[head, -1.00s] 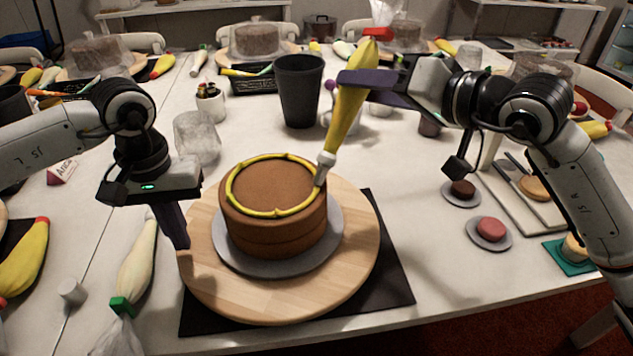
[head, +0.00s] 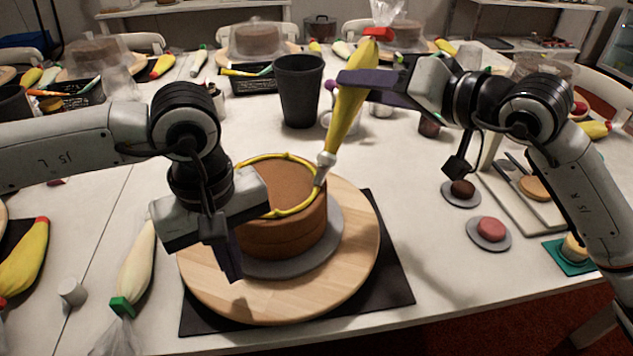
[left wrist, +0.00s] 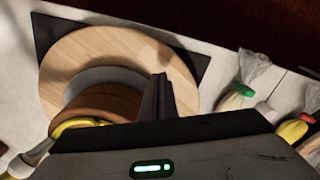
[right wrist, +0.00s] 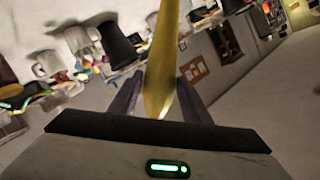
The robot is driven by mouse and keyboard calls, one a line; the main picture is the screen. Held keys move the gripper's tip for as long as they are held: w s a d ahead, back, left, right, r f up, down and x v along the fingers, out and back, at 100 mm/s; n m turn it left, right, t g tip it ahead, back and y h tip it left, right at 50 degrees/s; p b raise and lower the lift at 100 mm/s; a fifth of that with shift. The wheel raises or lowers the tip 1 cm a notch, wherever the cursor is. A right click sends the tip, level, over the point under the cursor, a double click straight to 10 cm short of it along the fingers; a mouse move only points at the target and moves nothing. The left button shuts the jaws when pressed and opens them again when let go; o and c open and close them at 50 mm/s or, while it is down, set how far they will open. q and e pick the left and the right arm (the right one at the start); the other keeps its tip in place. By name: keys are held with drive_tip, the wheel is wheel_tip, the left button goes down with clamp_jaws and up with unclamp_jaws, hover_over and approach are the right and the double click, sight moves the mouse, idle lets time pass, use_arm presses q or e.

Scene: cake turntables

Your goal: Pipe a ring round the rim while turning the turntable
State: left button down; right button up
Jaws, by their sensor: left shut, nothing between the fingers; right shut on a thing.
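A brown cake (head: 285,232) sits on a grey board (head: 337,238) on the round wooden turntable (head: 350,275). A yellow piped line (head: 262,158) runs along the cake's top rim; my left arm hides its left part. My right gripper (head: 365,80) is shut on the yellow piping bag (head: 345,115), also seen in the right wrist view (right wrist: 160,60). The bag is tilted, its nozzle at the rim's right side. My left gripper (head: 232,272) is shut and empty over the turntable's left front part; in the left wrist view its fingers (left wrist: 160,98) show above the wood. Whether they touch it I cannot tell.
A black mat (head: 393,290) lies under the turntable. A pale piping bag (head: 137,265) and a yellow one (head: 22,262) lie at the left. A black cup (head: 300,90) stands behind the cake. Small plates (head: 489,233) are at the right.

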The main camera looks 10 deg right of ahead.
sight(250, 307)
use_arm(q)
drive_tip(key=s, duration=0.1)
drive_tip(key=s+d+n, duration=0.1)
drive_tip(key=s, duration=0.1)
drive_tip(key=shift+d+f, duration=0.2)
drive_tip(key=shift+d, duration=0.1)
drive_tip(key=shift+f, duration=1.85)
use_arm(e)
drive_tip(key=shift+r, duration=0.1)
drive_tip(key=shift+o, duration=0.2)
drive_tip(key=c, duration=0.5)
drive_tip(key=shift+o, duration=0.2)
